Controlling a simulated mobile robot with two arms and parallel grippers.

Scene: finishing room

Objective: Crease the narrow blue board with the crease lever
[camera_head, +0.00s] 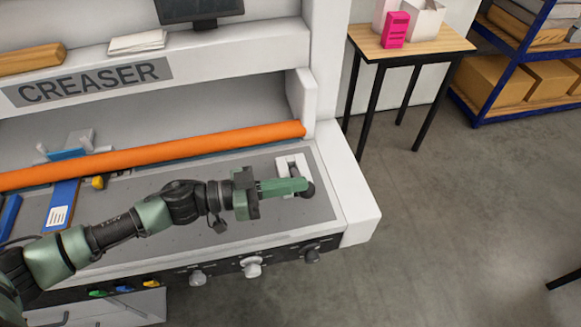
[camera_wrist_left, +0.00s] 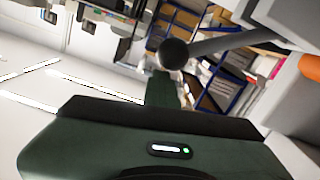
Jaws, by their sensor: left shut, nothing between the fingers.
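The creaser (camera_head: 95,82) has a long orange bar (camera_head: 190,150) across its bed. A blue board with a white label (camera_head: 66,192) lies under the bar, and a blue part shows beyond it. Another blue piece (camera_head: 8,212) is at the far left edge, partly cut off. I cannot tell which one is the narrow board. The crease lever (camera_head: 309,189) has a dark ball knob and a pale base at the bed's right end. My left gripper (camera_head: 303,185) is shut and empty beside the knob; contact is unclear. The knob (camera_wrist_left: 173,53) also shows in the left wrist view, just past the fingers.
Knobs (camera_head: 251,267) and coloured buttons (camera_head: 123,289) line the machine's front. A small wooden table (camera_head: 425,45) with a pink box (camera_head: 395,30) stands at the back right. Blue shelving (camera_head: 510,75) holds cardboard boxes. The floor to the right is mostly clear.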

